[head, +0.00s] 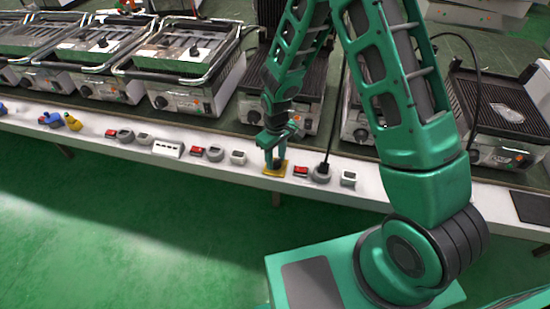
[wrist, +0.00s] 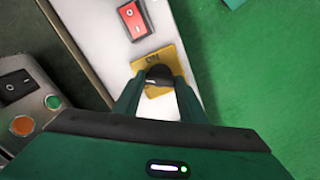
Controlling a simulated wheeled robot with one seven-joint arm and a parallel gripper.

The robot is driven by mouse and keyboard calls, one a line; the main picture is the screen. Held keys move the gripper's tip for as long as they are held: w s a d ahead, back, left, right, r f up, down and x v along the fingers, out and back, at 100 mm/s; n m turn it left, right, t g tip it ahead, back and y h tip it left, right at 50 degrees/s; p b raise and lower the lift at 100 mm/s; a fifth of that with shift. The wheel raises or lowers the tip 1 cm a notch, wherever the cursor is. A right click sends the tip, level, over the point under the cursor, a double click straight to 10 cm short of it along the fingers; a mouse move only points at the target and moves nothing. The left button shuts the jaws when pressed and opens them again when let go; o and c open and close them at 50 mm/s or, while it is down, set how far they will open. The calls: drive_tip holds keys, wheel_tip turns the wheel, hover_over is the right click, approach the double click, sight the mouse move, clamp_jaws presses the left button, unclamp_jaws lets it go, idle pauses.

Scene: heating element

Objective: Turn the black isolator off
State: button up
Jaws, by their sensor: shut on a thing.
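The black isolator (wrist: 158,74) is a dark rotary knob on a yellow plate (wrist: 169,54), mounted on the white ledge along the bench front. In the wrist view my gripper (wrist: 156,82) has its two green fingers on either side of the knob, shut on it. The marking "ON" seems to show on the plate beyond the knob. In the head view my gripper (head: 273,152) points down at the yellow plate (head: 275,168), and the knob is mostly hidden between the fingers.
A red rocker switch (wrist: 132,20) sits close beside the plate. In the head view, red switches (head: 300,171), grey sockets (head: 215,154) and a plugged-in black cable (head: 322,172) line the ledge. Contact grills (head: 185,75) stand behind. The green floor in front is open.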

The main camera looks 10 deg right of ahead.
sight(276, 160)
drive_tip(key=n, duration=0.6)
drive_tip(key=shift+w+d+n, duration=0.1)
drive_tip(key=shift+n, duration=0.2)
idle(0.4)
drive_tip(key=o, duration=1.1)
drive_tip(key=shift+c, duration=0.2)
wheel_tip(276, 160, up, 11)
drive_tip(key=shift+f, duration=0.15)
